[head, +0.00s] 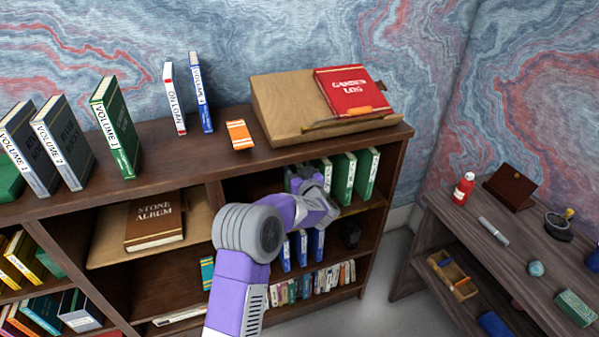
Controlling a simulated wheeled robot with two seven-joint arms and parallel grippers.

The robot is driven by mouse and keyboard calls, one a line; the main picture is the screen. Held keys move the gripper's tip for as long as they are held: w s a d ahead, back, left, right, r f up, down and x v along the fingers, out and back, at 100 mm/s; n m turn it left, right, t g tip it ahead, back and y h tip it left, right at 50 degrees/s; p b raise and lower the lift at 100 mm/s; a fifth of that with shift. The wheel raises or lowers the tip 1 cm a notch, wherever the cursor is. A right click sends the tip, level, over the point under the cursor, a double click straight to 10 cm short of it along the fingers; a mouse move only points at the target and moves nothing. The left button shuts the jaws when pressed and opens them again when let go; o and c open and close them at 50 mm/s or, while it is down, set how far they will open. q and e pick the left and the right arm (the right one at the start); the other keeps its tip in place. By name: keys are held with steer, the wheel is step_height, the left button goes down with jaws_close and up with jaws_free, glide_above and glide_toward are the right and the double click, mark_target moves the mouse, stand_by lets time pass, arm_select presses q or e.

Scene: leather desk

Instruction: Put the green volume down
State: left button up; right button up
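A green book marked Volume 1 (118,125) stands upright on top of the bookcase. More green volumes (343,178) stand upright in the upper right compartment, one of them at the right end (367,173). Others there are partly hidden behind my purple arm. My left arm comes up from the bottom, left of the middle, and its gripper (325,205) reaches into this compartment, in front of the green volumes. The fingers are too small and covered to show whether they hold a book. My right gripper is not in view.
A slanted stand (285,110) with a red Garden Log (352,92) is on the bookcase top (190,160). Grey volumes (62,142) stand at left. A Stone Album (154,222) lies on a shelf. Blue books stand below my gripper. A side desk (470,225) is at right.

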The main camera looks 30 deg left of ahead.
arm_select(q)
steer(key=p+v, duration=0.2)
steer(key=v, duration=1)
steer(key=s+d+f+m+h, duration=0.2)
steer(key=d+f+h, duration=0.1)
steer(key=f, duration=0.4)
steer(key=s+d+f+m+g+h, duration=0.1)
steer(key=d+f+h, duration=0.25)
steer(key=f, duration=0.45)
steer(key=s+d+f+m+h, duration=0.2)
steer(key=d+f+h, duration=0.15)
steer(key=f, duration=0.35)
steer(key=s+d+f+g+h, duration=0.2)
steer(key=s+d+f+g, duration=0.1)
steer(key=s, duration=0.5)
steer(key=s+d+f+m+g+h, duration=0.1)
steer(key=s+d+f+g+h, duration=0.2)
steer(key=s, duration=0.6)
steer(key=s+d+f+m+g+h, duration=0.1)
steer(key=s+d+f+g, duration=0.3)
steer(key=s, duration=0.5)
step_height(320, 180, down, 3)
steer(key=shift+d+r+h, duration=0.2)
steer(key=shift+d+h, duration=0.3)
steer(key=shift+h, duration=0.4)
step_height(320, 180, up, 4)
steer(key=p, duration=0.4)
